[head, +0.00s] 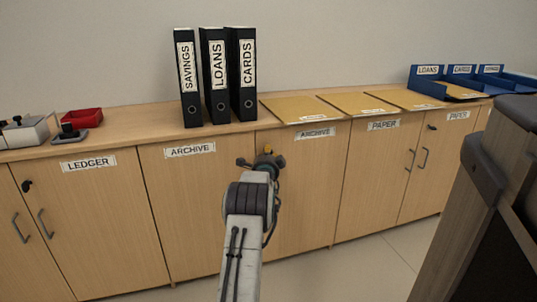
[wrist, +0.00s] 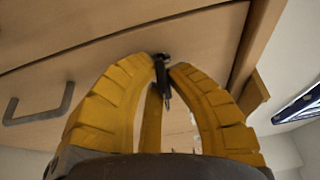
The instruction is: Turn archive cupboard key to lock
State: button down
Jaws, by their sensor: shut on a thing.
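The archive cupboard (head: 203,215) has two wooden doors, each with an ARCHIVE label, below the counter top. My gripper (head: 268,151) is at the upper part of these doors, near the seam between them, and my arm covers part of the right door. In the wrist view the yellow fingers of my gripper (wrist: 164,68) close from both sides on a small dark key (wrist: 161,76) at the door face. The key's turn angle is hard to tell. The key is hidden behind my gripper in the head view.
A grey door handle (wrist: 38,108) shows at the left in the wrist view. Ledger cupboard (head: 95,225) is left, paper cupboard (head: 372,185) right. A dark-topped wooden piece (head: 490,190) stands at the near right.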

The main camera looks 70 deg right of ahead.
jog(key=shift+n+h, duration=0.6)
jog(key=shift+n, duration=0.8)
jog(key=c, duration=1.2)
grip_release()
jog(key=shift+a, duration=0.1)
jog(key=shift+v, duration=5.85)
jog(key=shift+s, duration=0.1)
